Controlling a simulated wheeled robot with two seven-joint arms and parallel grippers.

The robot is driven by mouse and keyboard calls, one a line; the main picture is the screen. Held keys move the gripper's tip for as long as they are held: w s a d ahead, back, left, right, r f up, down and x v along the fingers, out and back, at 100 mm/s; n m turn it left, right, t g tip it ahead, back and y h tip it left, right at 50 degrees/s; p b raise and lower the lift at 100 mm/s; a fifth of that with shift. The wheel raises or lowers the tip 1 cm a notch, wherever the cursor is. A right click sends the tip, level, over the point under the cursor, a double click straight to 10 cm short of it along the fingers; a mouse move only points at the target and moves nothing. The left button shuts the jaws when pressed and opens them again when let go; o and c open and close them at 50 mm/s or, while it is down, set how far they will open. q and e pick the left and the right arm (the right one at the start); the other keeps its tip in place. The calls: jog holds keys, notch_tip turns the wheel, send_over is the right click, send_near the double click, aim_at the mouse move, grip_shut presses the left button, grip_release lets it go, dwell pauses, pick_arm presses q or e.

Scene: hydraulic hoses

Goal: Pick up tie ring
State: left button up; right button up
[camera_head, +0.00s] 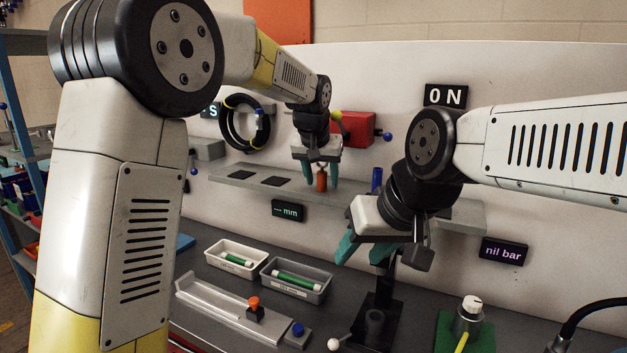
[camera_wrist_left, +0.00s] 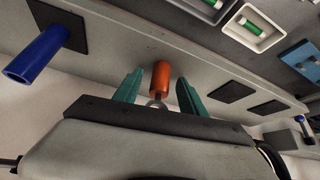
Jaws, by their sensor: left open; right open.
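An orange cylinder (camera_head: 321,182) stands on the grey wall shelf. In the left wrist view the orange cylinder (camera_wrist_left: 160,80) has a small pale ring (camera_wrist_left: 156,102) at its near end; I cannot tell whether this is the tie ring. My left gripper (camera_head: 321,178) is open, its teal fingers on either side of the cylinder. In the left wrist view the left gripper (camera_wrist_left: 160,88) shows a gap beside the cylinder. A black hose coil (camera_head: 240,122) with yellow bands hangs on the wall. My right gripper (camera_head: 362,252) is open and empty above the bench.
A blue cylinder (camera_head: 377,179) stands on the shelf (camera_head: 232,177) to the right. A red box (camera_head: 352,128) is on the wall above. Two trays (camera_head: 223,264) (camera_head: 283,289) with green-banded parts sit on the bench. A black stand (camera_head: 384,308) is below my right gripper.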

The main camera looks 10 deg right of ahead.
pick_arm(q)
jog(key=shift+f, duration=0.1)
jog(key=shift+c, duration=0.2)
grip_shut()
jog(key=shift+r, duration=0.5)
jog(key=shift+s+r, duration=0.1)
jog(key=shift+r, duration=0.3)
jog(key=s+a, duration=0.3)
jog(key=s, duration=0.5)
jog(key=s+a, duration=0.4)
jog(key=s, duration=0.4)
jog(key=shift+s+f, duration=0.15)
jog(key=shift+s, duration=0.05)
